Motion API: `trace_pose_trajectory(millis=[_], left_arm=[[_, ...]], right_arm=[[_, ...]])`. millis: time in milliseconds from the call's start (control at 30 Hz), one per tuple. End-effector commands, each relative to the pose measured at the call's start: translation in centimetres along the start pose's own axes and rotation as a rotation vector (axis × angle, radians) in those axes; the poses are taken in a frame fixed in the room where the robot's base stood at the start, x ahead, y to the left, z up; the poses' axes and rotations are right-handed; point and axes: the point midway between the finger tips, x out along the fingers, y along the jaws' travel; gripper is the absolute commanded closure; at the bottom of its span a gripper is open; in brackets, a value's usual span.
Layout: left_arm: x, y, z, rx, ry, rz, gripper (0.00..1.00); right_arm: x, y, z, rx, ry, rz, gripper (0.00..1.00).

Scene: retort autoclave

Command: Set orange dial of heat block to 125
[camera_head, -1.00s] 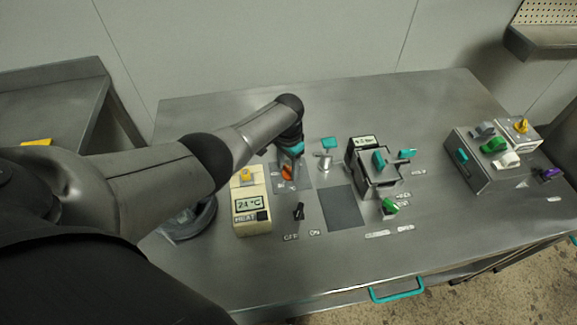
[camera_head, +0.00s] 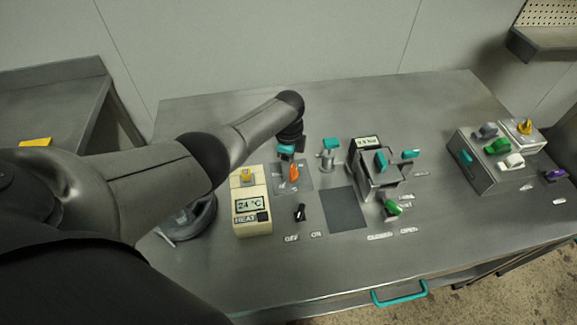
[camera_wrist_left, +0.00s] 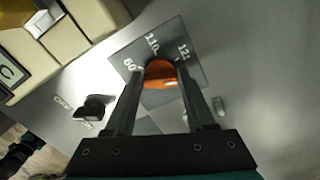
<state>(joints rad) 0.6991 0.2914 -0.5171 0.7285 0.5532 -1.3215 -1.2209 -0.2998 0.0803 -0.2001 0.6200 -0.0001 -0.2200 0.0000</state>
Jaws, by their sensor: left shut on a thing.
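The orange dial (camera_head: 294,173) sits on a grey scale plate (camera_head: 305,184) right of the cream heat block (camera_head: 254,222), whose display reads 24 °C. In the left wrist view the orange dial (camera_wrist_left: 160,82) is between the two fingers of my left gripper (camera_wrist_left: 160,70), which is shut on it. The wrist view shows marks 60, 110 and a partly cut-off 12-something on the plate (camera_wrist_left: 196,62). The fingers hide part of the dial, and I cannot read its exact setting. In the head view my left gripper (camera_head: 287,153) is at the dial's far side. My right gripper is not in view.
A black switch (camera_head: 300,212) with OFF and ON labels stands in front of the dial. A teal-topped valve (camera_head: 331,146) is close on the right. A yellow knob (camera_head: 247,176) is on the heat block. Other knobs and a grey box (camera_head: 490,170) stand farther right.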

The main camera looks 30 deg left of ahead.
Motion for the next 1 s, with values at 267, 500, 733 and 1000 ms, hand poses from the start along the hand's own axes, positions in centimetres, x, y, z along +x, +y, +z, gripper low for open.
trace_pose_trajectory(millis=[267, 500, 733, 1000], left_arm=[[0.0, -0.22, -0.09, 0.22, 0.002, -0.002, 1.0], [-0.01, -0.26, -0.11, 0.339, 0.002, -0.001, 1.0], [-0.04, -0.28, -0.11, 0.391, 0.002, 0.0, 1.0], [-0.06, -0.28, -0.13, 0.403, 0.002, 0.0, 1.0]], right_arm=[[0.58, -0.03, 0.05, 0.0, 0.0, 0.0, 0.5], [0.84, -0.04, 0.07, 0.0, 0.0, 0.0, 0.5], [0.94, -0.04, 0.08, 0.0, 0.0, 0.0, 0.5], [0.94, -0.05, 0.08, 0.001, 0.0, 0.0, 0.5]])
